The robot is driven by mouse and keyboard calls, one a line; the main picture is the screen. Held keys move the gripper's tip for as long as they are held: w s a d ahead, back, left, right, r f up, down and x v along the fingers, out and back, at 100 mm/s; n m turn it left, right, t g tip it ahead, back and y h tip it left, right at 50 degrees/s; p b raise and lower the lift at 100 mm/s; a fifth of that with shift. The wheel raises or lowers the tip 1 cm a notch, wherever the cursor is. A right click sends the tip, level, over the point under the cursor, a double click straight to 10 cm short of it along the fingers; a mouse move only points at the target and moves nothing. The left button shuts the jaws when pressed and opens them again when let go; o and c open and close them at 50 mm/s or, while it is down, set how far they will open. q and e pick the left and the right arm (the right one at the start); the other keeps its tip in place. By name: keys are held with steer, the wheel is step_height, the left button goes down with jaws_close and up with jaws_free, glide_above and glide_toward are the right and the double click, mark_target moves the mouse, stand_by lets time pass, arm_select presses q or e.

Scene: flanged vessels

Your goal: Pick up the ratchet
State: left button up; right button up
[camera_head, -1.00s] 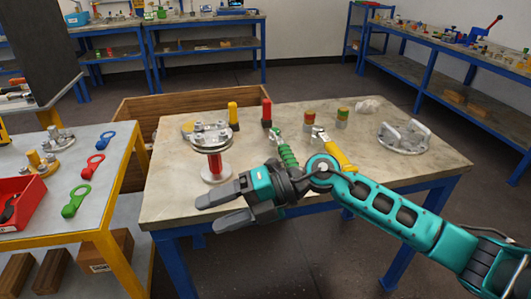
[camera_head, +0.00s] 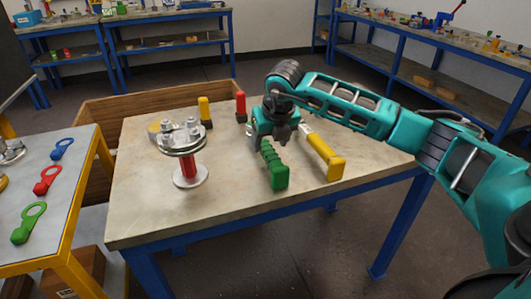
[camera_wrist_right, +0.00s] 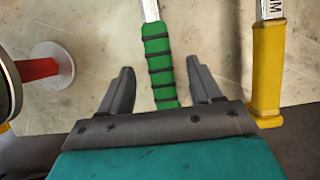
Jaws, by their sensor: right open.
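A tool with a ribbed green handle (camera_head: 275,168) and a metal shaft lies on the worktable (camera_head: 230,205); its head is hidden under my right arm. A tool with a yellow handle (camera_head: 326,158) lies to its right, with a metal shaft. I cannot tell from the visible parts which is the ratchet. My right gripper (camera_head: 274,132) is over the green-handled tool, pointing down. In the right wrist view my right gripper (camera_wrist_right: 160,68) is open, with one finger on each side of the green handle (camera_wrist_right: 158,62); no grip shows. My left gripper is out of view.
A flanged vessel (camera_head: 183,150) with a red column stands at the table's left. A yellow peg (camera_head: 205,110) and a red peg (camera_head: 241,106) stand behind. A side table (camera_head: 60,215) at left holds blue, red and green ring-ended tools. The table's front left is clear.

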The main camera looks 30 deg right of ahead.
mark_target(267, 147)
steer(key=x, duration=0.6)
steer(key=shift+w+r+b, duration=0.1)
steer(key=shift+w+b, duration=0.05)
steer(key=shift+b, duration=0.15)
steer(key=shift+w+f, duration=0.1)
steer(key=shift+f, duration=0.15)
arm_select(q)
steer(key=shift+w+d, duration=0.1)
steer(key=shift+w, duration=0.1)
arm_select(e)
steer(key=shift+c, duration=0.3)
steer(key=c, duration=1)
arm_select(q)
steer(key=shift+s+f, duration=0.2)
arm_select(e)
steer(key=shift+r, duration=0.15)
steer(key=shift+c, duration=0.5)
steer(key=shift+r, duration=0.1)
arm_select(q)
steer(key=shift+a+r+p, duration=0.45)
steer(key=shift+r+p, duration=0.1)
steer(key=shift+p, duration=0.55)
arm_select(e)
step_height(267, 147, up, 20)
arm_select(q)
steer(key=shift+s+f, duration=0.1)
